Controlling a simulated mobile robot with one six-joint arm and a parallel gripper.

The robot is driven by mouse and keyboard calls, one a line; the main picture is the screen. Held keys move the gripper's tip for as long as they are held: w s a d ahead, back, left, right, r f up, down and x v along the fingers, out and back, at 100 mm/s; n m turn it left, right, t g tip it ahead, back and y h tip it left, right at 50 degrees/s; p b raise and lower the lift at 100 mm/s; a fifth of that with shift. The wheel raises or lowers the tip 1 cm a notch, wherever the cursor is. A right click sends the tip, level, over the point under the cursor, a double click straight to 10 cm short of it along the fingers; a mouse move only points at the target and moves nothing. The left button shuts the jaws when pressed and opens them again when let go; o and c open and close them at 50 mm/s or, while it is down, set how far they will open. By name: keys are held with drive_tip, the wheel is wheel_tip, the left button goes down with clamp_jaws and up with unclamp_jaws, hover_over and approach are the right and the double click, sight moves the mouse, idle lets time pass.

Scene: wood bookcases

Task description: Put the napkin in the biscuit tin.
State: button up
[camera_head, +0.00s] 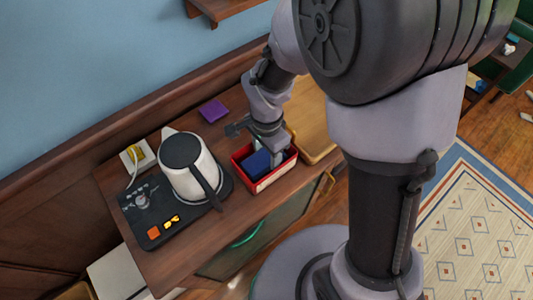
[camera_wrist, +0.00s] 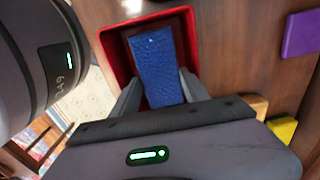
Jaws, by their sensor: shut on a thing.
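The blue napkin (camera_wrist: 157,68) is between the two fingers of my gripper (camera_wrist: 157,90) in the wrist view. My gripper is shut on it. The red biscuit tin (camera_wrist: 112,57) lies around and beneath the napkin, its inside dark. In the head view the tin (camera_head: 270,184) stands on the wooden cabinet top, with my gripper (camera_head: 272,160) over it and the napkin (camera_head: 257,163) within its rim. I cannot tell whether the napkin touches the tin's floor.
A white kettle (camera_head: 188,172) stands on a dark tray (camera_head: 150,228) left of the tin. A purple square (camera_head: 213,110) lies behind, near the wall. A wooden board (camera_head: 312,133) is close on the tin's right.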

drive_tip(key=shift+f+b, duration=0.45)
drive_tip(key=shift+b, duration=0.1)
drive_tip(key=shift+f, duration=0.1)
